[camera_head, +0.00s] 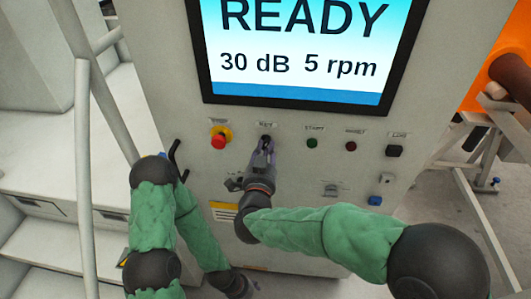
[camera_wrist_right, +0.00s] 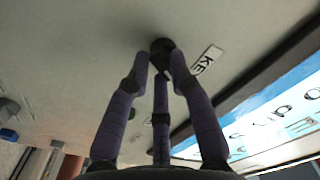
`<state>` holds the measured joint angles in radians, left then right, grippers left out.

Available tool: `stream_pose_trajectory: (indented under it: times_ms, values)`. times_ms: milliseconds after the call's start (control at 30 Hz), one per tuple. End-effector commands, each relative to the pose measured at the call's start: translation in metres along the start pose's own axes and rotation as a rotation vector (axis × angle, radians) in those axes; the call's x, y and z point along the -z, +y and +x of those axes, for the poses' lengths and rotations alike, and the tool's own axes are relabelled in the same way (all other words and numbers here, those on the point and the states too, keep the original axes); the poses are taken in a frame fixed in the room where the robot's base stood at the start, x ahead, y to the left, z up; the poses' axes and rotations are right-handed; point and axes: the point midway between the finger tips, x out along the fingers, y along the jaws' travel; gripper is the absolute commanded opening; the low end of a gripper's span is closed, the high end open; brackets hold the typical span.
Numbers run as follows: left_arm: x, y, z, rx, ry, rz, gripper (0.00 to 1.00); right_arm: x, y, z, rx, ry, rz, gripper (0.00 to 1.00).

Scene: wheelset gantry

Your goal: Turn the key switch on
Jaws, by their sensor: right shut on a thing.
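The key switch (camera_head: 266,138) is a small dark round knob below its label on the grey panel, left of the start button. My right gripper (camera_head: 263,150) is at the switch, its fingers closed around it. In the right wrist view, the right gripper's three purple fingers (camera_wrist_right: 160,75) meet at the black key switch (camera_wrist_right: 162,46), next to the KEY label (camera_wrist_right: 207,60). The fingers partly hide the switch, and I cannot tell which way it is turned. My left gripper (camera_head: 238,284) hangs low near the panel's bottom; its fingers are not clear.
A red emergency button (camera_head: 219,140) on a yellow base is left of the key. A green button (camera_head: 312,143), a red button (camera_head: 350,146) and a black knob (camera_head: 394,151) are to the right. The screen (camera_head: 305,45) above reads READY, 30 dB, 5 rpm. A pale rail (camera_head: 84,170) stands left.

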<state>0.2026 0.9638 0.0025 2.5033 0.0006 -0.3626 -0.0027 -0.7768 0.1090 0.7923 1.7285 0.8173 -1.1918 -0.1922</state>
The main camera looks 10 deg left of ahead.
Motion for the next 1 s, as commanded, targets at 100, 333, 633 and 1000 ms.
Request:
stream_pose_trajectory:
  times_ms: [100,333,633,1000]
  values:
    - [0.0001,-0.0005,0.0014,0.0,0.0,0.0,0.64,-0.0007,0.0003,-0.0001,-0.001,-0.001,0.014,0.0]
    - [0.0001,-0.0005,0.0014,0.0,0.0,0.0,0.64,-0.0005,0.0002,-0.0001,-0.001,-0.002,0.018,0.0]
    - [0.0001,-0.0005,0.0014,0.0,0.0,0.0,0.64,-0.0005,0.0001,-0.0001,-0.001,-0.001,0.017,0.46]
    - [0.0002,-0.0005,0.0015,0.0,0.0,0.0,0.64,-0.0002,-0.0005,-0.0049,0.0,-0.001,0.016,0.46]
